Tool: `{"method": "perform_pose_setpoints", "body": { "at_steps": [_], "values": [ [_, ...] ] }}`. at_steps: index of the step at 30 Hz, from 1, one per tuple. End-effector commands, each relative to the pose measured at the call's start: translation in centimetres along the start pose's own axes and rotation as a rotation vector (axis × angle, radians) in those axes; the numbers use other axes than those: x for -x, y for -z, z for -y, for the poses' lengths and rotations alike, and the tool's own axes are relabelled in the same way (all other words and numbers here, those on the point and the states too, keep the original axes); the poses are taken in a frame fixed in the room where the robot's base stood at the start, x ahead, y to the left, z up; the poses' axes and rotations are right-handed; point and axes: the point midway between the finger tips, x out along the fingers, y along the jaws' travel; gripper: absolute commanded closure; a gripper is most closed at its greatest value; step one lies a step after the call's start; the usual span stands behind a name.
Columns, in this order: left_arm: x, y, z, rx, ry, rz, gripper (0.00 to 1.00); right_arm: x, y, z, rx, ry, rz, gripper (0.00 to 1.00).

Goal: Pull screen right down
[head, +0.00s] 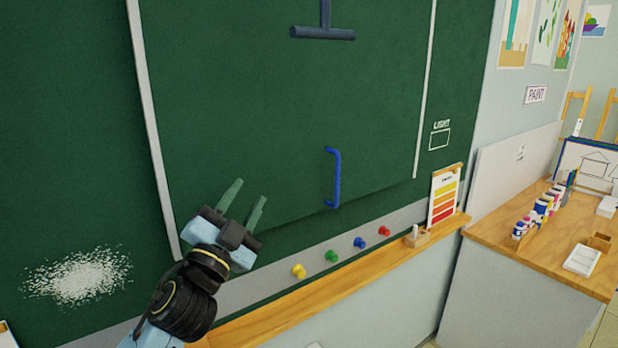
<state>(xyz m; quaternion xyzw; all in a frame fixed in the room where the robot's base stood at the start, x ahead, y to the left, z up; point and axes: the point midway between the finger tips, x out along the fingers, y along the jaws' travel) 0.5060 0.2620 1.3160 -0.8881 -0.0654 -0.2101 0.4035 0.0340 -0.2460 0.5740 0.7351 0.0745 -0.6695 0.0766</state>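The screen (245,95) is a dark green panel on the board wall, with pale vertical strips along its left and right sides. Its lower edge slants across the middle of the head view. A blue upright bracket-shaped handle (335,178) is on its lower part. A dark blue-grey T-shaped bar (323,33) shows higher up, cut off by the top of the view. My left gripper (251,191) is in front of the screen's lower left part, left of the blue handle and apart from it. Its two fingers are spread with nothing between them. My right gripper is not in view.
Below the screen are yellow, green, blue and red round magnets (331,256) and a wooden ledge (345,275). A color chart (444,197) stands at the ledge's right end. A wooden-topped counter (505,238) with paint bottles is at right. A white chalk smudge (80,278) is at lower left.

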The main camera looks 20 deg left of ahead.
Motion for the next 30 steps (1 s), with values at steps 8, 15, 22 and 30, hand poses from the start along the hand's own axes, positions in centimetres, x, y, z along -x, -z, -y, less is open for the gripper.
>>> {"method": "perform_pose_setpoints", "body": {
  "at_steps": [8,15,22,30],
  "values": [
    [-1.0,21.5,10.9,-0.66,0.177,-0.837,0.64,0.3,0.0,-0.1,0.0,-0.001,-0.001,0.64],
    [-2.0,23.6,12.8,-1.388,-0.001,-1.034,0.64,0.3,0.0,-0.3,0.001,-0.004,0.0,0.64],
    [-4.2,20.5,17.4,-1.774,-0.195,-0.873,0.64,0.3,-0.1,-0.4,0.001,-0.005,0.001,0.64],
    [-5.8,20.0,17.8,-1.842,-0.246,-0.817,0.64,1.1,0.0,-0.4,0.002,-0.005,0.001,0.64]
  ]
}}
